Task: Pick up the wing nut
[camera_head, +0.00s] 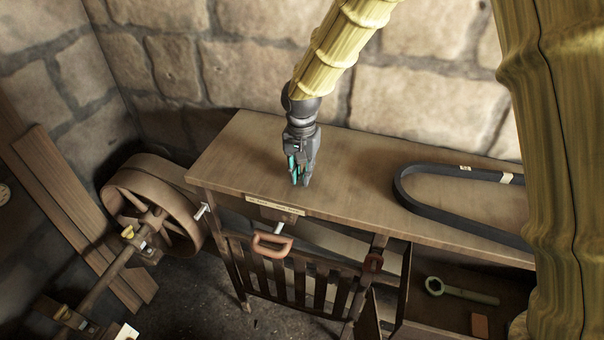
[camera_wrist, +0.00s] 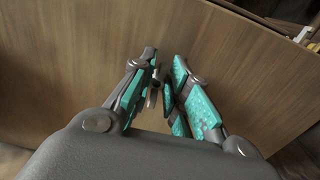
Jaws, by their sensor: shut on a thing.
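My gripper (camera_head: 299,178) is at the left part of the wooden workbench top (camera_head: 250,150), pointing down, close to the front edge. In the wrist view its teal-padded fingers (camera_wrist: 164,85) are closed in on a small grey-brown metal piece, the wing nut (camera_wrist: 152,97). Only a sliver of the wing nut shows between the fingers, and its wings cannot be made out. In the head view the fingers hide it. I cannot tell whether it touches the bench top.
A black belt (camera_head: 405,190) lies on the bench to the right. A large pulley wheel (camera_head: 150,205) on a shaft stands left of the bench. A slatted gate with a reddish handle (camera_head: 271,246) is below the front edge. A wrench (camera_head: 460,292) lies on the lower shelf.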

